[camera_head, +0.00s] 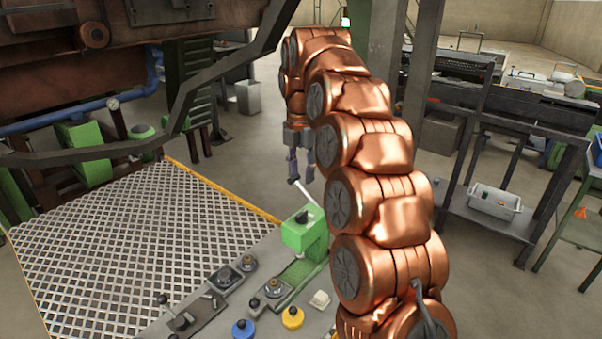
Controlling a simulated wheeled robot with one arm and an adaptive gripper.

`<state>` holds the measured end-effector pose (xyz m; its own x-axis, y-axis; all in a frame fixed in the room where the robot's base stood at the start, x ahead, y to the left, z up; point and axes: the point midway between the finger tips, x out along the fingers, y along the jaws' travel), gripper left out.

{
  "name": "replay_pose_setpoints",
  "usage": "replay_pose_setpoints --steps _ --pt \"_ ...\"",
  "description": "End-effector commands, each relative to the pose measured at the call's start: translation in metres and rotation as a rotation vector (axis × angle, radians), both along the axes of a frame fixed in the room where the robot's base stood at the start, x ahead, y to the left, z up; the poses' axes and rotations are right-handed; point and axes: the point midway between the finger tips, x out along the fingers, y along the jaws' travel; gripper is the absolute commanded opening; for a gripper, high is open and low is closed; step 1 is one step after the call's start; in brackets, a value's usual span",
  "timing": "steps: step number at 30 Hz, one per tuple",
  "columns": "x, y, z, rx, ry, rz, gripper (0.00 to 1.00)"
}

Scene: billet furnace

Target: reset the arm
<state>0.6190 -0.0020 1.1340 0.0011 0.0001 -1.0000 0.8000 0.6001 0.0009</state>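My copper-coloured arm curves up from the bottom right and bends over at the top. My gripper (300,181) hangs from its end, pointing down. Its two grey fingers are apart, with nothing seen between them. Just below it a pale, slanted lever (303,196) rises behind the green block (305,236) of the control desk (258,252). I cannot tell whether a fingertip touches the lever. My arm hides part of the desk's right side.
The desk carries a blue button (243,329), a yellow button (292,317) and several small levers. A grated platform (140,250) lies left. A dark furnace structure (130,60) overhangs the upper left. A metal rack (510,150) with a grey bin (495,203) stands right.

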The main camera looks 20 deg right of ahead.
Motion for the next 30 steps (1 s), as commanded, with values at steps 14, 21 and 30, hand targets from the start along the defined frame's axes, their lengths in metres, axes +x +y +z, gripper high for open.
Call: replay_pose_setpoints --steps 14,21,30 --pt "-0.033 0.005 0.005 0.007 0.015 -0.175 0.4" --pt "-0.091 0.011 0.005 0.006 0.038 -0.481 0.4" --pt "-0.173 0.015 -0.007 -0.016 0.064 -0.885 0.4"
